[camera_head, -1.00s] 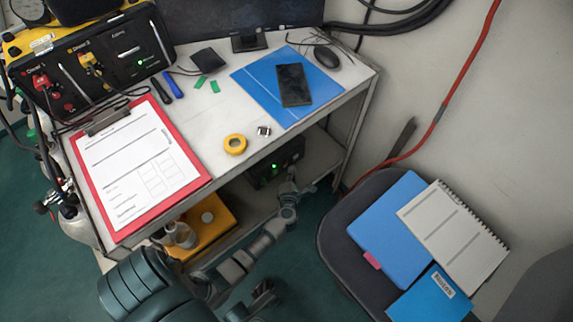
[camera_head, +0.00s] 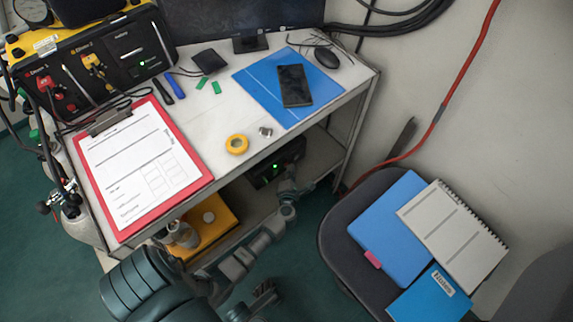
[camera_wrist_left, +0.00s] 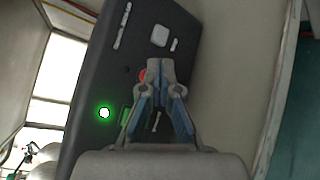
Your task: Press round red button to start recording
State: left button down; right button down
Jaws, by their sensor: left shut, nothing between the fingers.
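The round red button (camera_wrist_left: 143,75) shows in the left wrist view on the face of a black box (camera_wrist_left: 88,80), partly hidden by my gripper. My left gripper (camera_wrist_left: 161,66) is shut and empty, its fingertips over the face just right of the button. I cannot tell whether they touch it. A round green light (camera_wrist_left: 104,112) glows lower left on the same face. In the head view the box (camera_head: 262,176) sits on the shelf under the table, and my left gripper (camera_head: 291,181) is at its right front. The button cannot be made out there.
A white table (camera_head: 205,125) stands above the shelf, holding a red clipboard (camera_head: 206,180), yellow tape (camera_head: 237,144) and a phone (camera_head: 294,86). A yellow case (camera_head: 228,216) is on the lower shelf. A chair (camera_head: 335,225) with folders stands right.

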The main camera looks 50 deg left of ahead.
pick_arm(q)
jog(key=shift+a, duration=0.4)
dwell(0.6)
dwell(0.3)
jog(key=shift+s+d, duration=0.1)
jog(key=shift+d, duration=0.7)
jog(key=shift+s+d, duration=0.15)
jog(key=shift+d, duration=2.4)
